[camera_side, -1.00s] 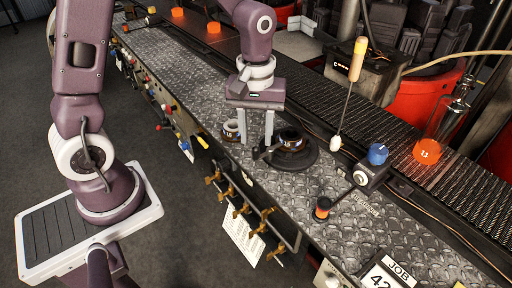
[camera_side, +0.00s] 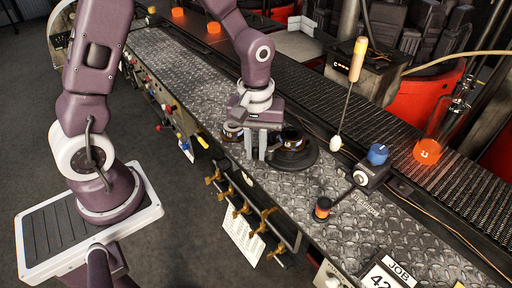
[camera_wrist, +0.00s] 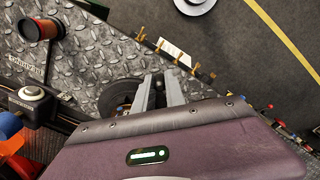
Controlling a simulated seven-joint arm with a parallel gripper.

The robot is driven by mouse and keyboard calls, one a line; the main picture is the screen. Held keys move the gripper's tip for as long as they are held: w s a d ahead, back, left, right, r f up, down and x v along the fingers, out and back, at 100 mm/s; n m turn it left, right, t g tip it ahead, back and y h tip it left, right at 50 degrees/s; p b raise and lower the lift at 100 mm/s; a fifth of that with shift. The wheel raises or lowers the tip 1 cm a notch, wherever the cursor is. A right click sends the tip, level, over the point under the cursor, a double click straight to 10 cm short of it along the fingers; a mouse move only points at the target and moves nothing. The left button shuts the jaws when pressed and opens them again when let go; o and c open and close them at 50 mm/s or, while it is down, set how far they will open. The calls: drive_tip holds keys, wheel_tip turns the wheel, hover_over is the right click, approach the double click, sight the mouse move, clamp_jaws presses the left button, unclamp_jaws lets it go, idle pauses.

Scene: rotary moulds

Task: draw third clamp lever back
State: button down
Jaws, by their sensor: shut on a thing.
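A round black mould base (camera_side: 297,161) with a dark, ringed cup (camera_side: 291,138) on it sits on the diamond-plate bench. My gripper (camera_side: 256,156) is low at its left side, fingers pointing down and close together. It is shut on the dark lever at the base's left side; the gripped part is mostly hidden by the fingers. In the wrist view the fingers (camera_wrist: 162,92) reach past the edge of the black base (camera_wrist: 117,97). Which lever in the row this is, I cannot tell.
A small ringed cup (camera_side: 231,131) stands just left of my gripper. Several brass handles (camera_side: 240,208) line the bench's front edge. A conveyor (camera_side: 400,145) runs behind.

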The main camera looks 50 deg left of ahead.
drive_tip(key=shift+a+m, duration=0.1)
drive_tip(key=shift+m, duration=0.2)
drive_tip(key=m, duration=0.1)
drive_tip(key=a+m, duration=0.1)
drive_tip(key=m, duration=0.1)
drive_tip(key=shift+w+a+m, duration=0.15)
drive_tip(key=shift+a+m, duration=0.05)
drive_tip(key=shift+m, duration=0.1)
drive_tip(key=m, duration=0.1)
drive_tip(key=a+m, duration=0.1)
drive_tip(key=m, duration=0.1)
drive_tip(key=w+m, duration=0.1)
drive_tip(key=shift+a+m, duration=0.25)
drive_tip(key=shift+m, duration=0.05)
drive_tip(key=m, duration=0.2)
drive_tip(key=w+a+m, duration=0.1)
drive_tip(key=m, duration=0.1)
drive_tip(key=shift+w, duration=0.2)
drive_tip(key=shift+w+a+m, duration=0.1)
drive_tip(key=shift+w+m, duration=0.2)
drive_tip(key=shift+m, duration=0.55)
drive_tip(key=shift+w+m, duration=0.3)
drive_tip(key=shift+m, duration=0.6)
drive_tip(key=shift+w+a+m, duration=0.1)
drive_tip(key=shift+w+m, duration=0.2)
drive_tip(key=shift+m, duration=0.55)
drive_tip(key=c, duration=1.4)
unclamp_jaws()
